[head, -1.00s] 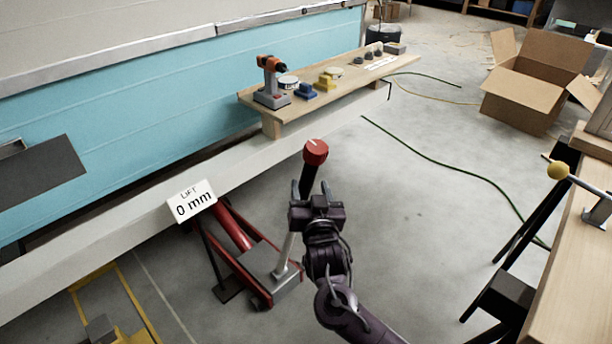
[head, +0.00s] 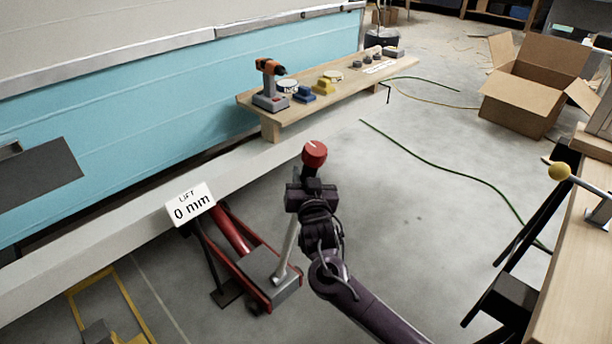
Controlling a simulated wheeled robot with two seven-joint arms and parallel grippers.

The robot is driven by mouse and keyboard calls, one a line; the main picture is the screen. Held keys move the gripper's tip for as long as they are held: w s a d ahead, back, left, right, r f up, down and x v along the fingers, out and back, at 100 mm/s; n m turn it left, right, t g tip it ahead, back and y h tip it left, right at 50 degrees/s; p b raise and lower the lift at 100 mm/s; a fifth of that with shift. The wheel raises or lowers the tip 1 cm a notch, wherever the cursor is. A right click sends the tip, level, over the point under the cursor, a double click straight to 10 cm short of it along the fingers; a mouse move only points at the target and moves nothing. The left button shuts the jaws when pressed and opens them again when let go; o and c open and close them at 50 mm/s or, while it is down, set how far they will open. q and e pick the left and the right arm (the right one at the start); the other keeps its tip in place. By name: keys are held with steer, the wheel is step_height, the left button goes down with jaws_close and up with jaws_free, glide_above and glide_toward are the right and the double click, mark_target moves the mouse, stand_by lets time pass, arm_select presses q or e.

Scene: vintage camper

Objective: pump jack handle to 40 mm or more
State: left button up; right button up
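The red floor jack (head: 233,232) stands on the concrete under the camper's pale lower rail. Its grey handle (head: 288,250) leans up and to the right, ending in a dark grip with a red knob (head: 315,153). A white sign at the jack's top reads "LIFT 0 mm" (head: 191,204). My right gripper (head: 309,178) is at the handle's upper part, just below the red knob. Its fingers overlap the dark grip, so I cannot tell whether they are closed on it. My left gripper is not in view.
A wooden bench with a drill (head: 271,85) and small items stands along the blue camper side. A cardboard box (head: 535,85) lies open at the back right. A workbench (head: 570,275) with a yellow-knobbed lever is at right. The floor between is mostly clear, crossed by a green hose (head: 450,165).

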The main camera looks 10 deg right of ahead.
jaws_close()
steer(key=shift+w+a+r, duration=0.1)
steer(key=shift+w, duration=0.1)
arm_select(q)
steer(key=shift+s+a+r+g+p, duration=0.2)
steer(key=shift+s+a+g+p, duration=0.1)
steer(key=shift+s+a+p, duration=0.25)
arm_select(e)
steer(key=shift+n+g, duration=0.3)
steer(key=shift+g, duration=0.1)
steer(key=w+a, duration=0.1)
steer(key=w+r, duration=0.1)
steer(key=w+a, duration=0.1)
steer(key=w, duration=0.1)
steer(key=shift+a+r, duration=0.25)
steer(key=shift+a, duration=0.05)
steer(key=shift+o, duration=1.8)
jaws_free()
steer(key=o, duration=0.5)
steer(key=shift+w+a+f, duration=0.25)
steer(key=shift+w+a, duration=0.05)
steer(key=shift+w, duration=0.05)
steer(key=shift+c, duration=0.2)
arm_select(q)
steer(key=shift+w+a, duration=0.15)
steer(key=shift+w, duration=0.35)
